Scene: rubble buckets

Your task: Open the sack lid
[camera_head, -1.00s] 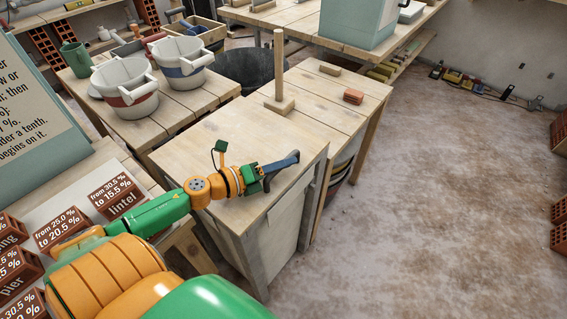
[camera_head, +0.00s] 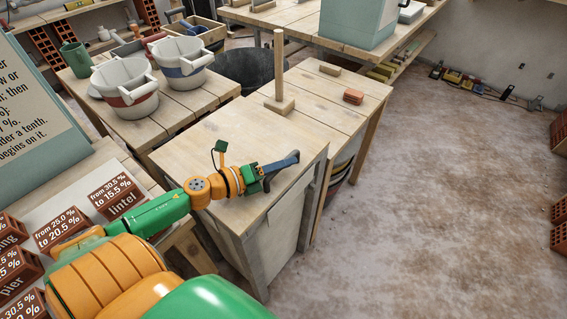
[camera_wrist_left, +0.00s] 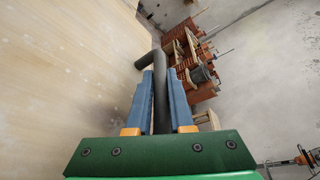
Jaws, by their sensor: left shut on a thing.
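The wooden lid (camera_head: 225,135) lies flat on top of a box (camera_head: 272,232) with pale panels and grey posts, in the middle of the head view. It looks closed. My left gripper (camera_head: 284,168) is at the lid's right front edge. In the left wrist view its blue fingers (camera_wrist_left: 160,98) are shut on a dark grey bent handle (camera_wrist_left: 150,60), which runs between them and turns left toward the wooden surface. In the head view the gripper mostly hides the handle. My right gripper is not in view.
A wooden post on a block (camera_head: 279,75) and a small red brick (camera_head: 353,97) stand on the adjoining bench behind the lid. Two buckets (camera_head: 126,92) (camera_head: 183,66) stand on the table at back left. A board with labelled bricks (camera_head: 117,195) is at left. The right floor is mostly clear.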

